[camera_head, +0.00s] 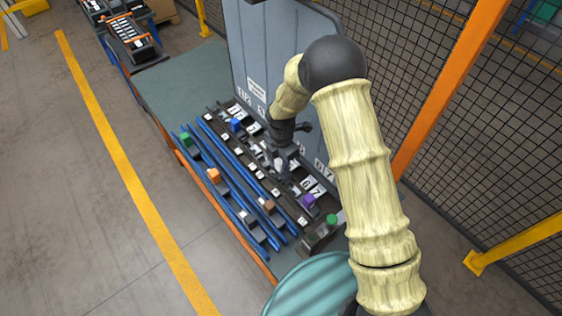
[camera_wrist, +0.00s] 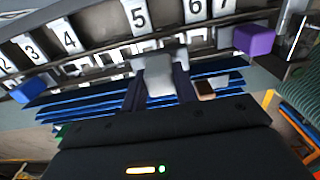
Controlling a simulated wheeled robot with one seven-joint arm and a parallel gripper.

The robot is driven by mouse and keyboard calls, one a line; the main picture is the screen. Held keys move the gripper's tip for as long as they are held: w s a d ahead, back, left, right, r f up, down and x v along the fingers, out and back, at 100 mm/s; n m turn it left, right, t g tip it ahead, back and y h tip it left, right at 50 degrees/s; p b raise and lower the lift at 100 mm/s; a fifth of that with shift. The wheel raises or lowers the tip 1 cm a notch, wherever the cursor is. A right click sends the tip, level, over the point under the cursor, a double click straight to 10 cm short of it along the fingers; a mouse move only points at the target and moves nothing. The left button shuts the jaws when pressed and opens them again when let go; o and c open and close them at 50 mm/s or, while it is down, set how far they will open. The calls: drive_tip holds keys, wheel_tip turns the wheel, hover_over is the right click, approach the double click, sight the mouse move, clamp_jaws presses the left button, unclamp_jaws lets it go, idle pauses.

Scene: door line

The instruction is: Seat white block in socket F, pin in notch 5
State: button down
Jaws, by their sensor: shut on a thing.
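My gripper (camera_wrist: 157,90) is shut on the white block (camera_wrist: 160,72), which shows pale grey between the two fingers in the wrist view. The block is just below the number 5 plate (camera_wrist: 138,15) in that view. In the head view my gripper (camera_head: 283,165) is over the dark rail (camera_head: 255,158) beside the upright panel, and the block there is mostly hidden by the gripper. Whether the block touches the rail cannot be told. The pin and the letter of socket F cannot be made out.
A purple block (camera_wrist: 253,40) stands to the right and a blue block (camera_wrist: 28,90) to the left on the rail. Orange (camera_head: 213,175), green (camera_head: 184,136) and brown (camera_head: 268,206) blocks sit along the blue rails. The grey panel (camera_head: 270,50) rises behind the dark rail.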

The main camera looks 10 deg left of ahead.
drive_tip(key=shift+f, duration=0.1)
drive_tip(key=shift+f+b, duration=1.6)
drive_tip(key=shift+f, duration=0.65)
drive_tip(key=c, duration=1)
unclamp_jaws()
drive_tip(key=shift+w+d, duration=0.1)
drive_tip(key=shift+w, duration=0.05)
drive_tip(key=shift+s+r, duration=0.1)
drive_tip(key=shift+s, duration=0.15)
drive_tip(key=shift+w+r, duration=0.15)
drive_tip(key=shift+r, duration=0.4)
wheel_tip(320, 180, up, 16)
drive_tip(key=b, duration=0.3)
